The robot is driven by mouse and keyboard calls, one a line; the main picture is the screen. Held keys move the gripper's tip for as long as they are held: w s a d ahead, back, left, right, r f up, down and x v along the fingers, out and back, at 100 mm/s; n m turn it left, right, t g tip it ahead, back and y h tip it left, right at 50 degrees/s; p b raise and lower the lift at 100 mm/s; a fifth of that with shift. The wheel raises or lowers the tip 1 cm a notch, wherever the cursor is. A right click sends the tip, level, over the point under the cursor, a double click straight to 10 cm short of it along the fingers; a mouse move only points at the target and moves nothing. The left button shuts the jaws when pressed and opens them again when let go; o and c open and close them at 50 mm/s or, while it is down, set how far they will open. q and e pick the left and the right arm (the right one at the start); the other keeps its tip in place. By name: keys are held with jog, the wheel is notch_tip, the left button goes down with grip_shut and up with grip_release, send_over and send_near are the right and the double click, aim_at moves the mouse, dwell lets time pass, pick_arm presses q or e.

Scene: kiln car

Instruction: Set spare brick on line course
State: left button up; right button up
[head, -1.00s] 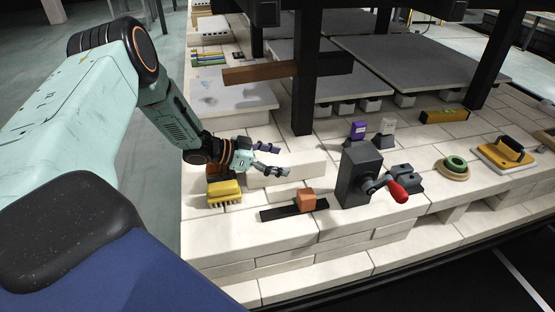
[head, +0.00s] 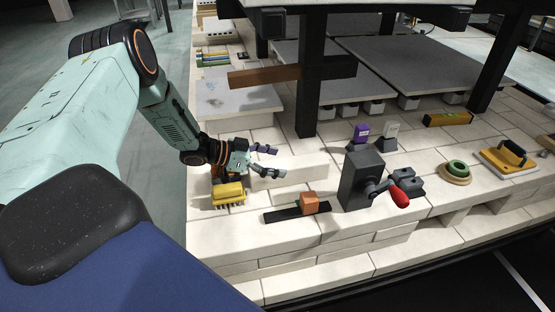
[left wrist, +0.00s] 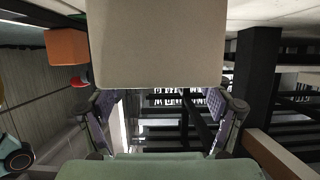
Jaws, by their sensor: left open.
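A long cream brick (head: 300,168) lies on the pale brick deck in the head view, just right of my left gripper (head: 268,162). The gripper is open, its fingers spread at the brick's left end. In the left wrist view the cream brick (left wrist: 157,45) fills the top centre, with the open fingers (left wrist: 160,108) to either side and below; I cannot tell whether they touch it. The layered brick course (head: 330,245) runs along the front. An orange block (head: 309,203) sits on a black strip (head: 283,214) on top of it. My right gripper is not in view.
A yellow brush (head: 228,195) lies below my left gripper. A dark grey box with a red-handled crank (head: 361,180) stands right of the orange block. A black post (head: 306,100) rises behind the cream brick.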

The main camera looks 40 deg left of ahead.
pick_arm(q)
jog(key=shift+p+v, duration=2.4)
jog(key=shift+v, duration=0.55)
jog(key=v, duration=0.7)
jog(key=shift+s+a, duration=0.15)
jog(key=shift+s, duration=0.05)
jog(key=shift+r, duration=0.1)
jog(key=x, duration=0.7)
jog(key=shift+w, duration=0.15)
jog(key=shift+w+d+f, duration=0.2)
jog(key=shift+d+f, duration=0.05)
jog(key=shift+d, duration=0.05)
jog(key=shift+r, duration=0.1)
